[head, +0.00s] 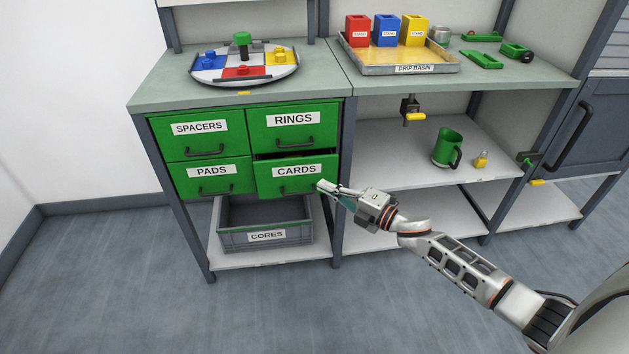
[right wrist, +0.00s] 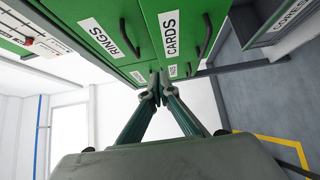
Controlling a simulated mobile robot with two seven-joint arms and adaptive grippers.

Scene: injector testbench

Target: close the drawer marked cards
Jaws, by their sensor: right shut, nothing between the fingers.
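The green drawer marked CARDS (head: 296,177) is at the lower right of a block of green drawers in the head view. It stands out a little, with a dark gap above its front. In the right wrist view the CARDS drawer (right wrist: 172,38) is at the top, with its dark handle to the right of the label. My right gripper (head: 325,186) is shut and empty, at the right edge of the CARDS front. Its fingertips (right wrist: 157,88) are close to the drawer; I cannot tell whether they touch. My left gripper is not in view.
Drawers marked RINGS (head: 294,128), SPACERS (head: 202,138) and PADS (head: 211,182) look shut. A grey CORES bin (head: 266,240) stands on the shelf below. A dark bench leg (head: 346,150) is just right of the drawers. The floor in front is clear.

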